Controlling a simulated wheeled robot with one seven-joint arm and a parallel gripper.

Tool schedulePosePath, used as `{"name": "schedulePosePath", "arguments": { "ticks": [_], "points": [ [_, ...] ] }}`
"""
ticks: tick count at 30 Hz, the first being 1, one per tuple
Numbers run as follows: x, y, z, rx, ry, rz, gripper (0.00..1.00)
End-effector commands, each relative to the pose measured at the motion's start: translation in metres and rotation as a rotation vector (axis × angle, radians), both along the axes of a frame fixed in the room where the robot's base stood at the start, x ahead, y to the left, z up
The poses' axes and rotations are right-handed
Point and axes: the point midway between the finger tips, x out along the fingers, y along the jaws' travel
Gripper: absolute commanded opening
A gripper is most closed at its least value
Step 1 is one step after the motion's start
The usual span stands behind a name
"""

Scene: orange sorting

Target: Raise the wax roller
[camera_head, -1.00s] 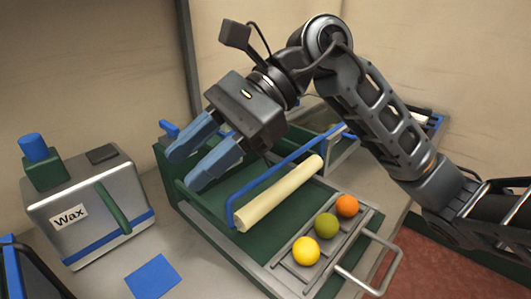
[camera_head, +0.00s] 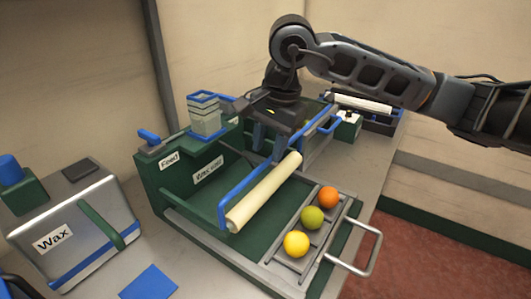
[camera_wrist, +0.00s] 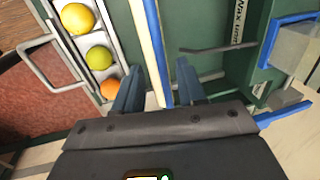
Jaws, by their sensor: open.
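The wax roller (camera_head: 266,192) is a long cream cylinder in a blue frame (camera_head: 236,190), lying low across the green machine. It also shows in the wrist view (camera_wrist: 148,45) as a cream strip beside a blue bar (camera_wrist: 160,50). My gripper (camera_head: 270,146) is at the roller's far end, pointing down with its fingers apart. In the wrist view my gripper (camera_wrist: 158,86) has one finger on each side of the blue bar and roller line. Whether the fingers touch the frame cannot be told.
A tray (camera_head: 343,214) with a yellow (camera_head: 296,244), a green (camera_head: 312,217) and an orange fruit (camera_head: 328,197) is right of the roller. A clear blue-rimmed feed box (camera_head: 205,116) stands behind left. The Wax container (camera_head: 80,232) is at left, near a blue pad (camera_head: 149,282).

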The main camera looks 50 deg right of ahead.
Motion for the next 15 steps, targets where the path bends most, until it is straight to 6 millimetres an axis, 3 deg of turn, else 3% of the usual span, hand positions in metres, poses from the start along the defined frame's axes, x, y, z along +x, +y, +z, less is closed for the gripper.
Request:
{"name": "schedulePosePath", "arguments": {
  "ticks": [6, 15],
  "points": [
    [0.005, 0.001, -0.025, 0.002, 0.0, -0.001, 0.4],
    [0.006, 0.001, -0.032, 0.001, -0.001, 0.0, 0.4]
  ]
}}
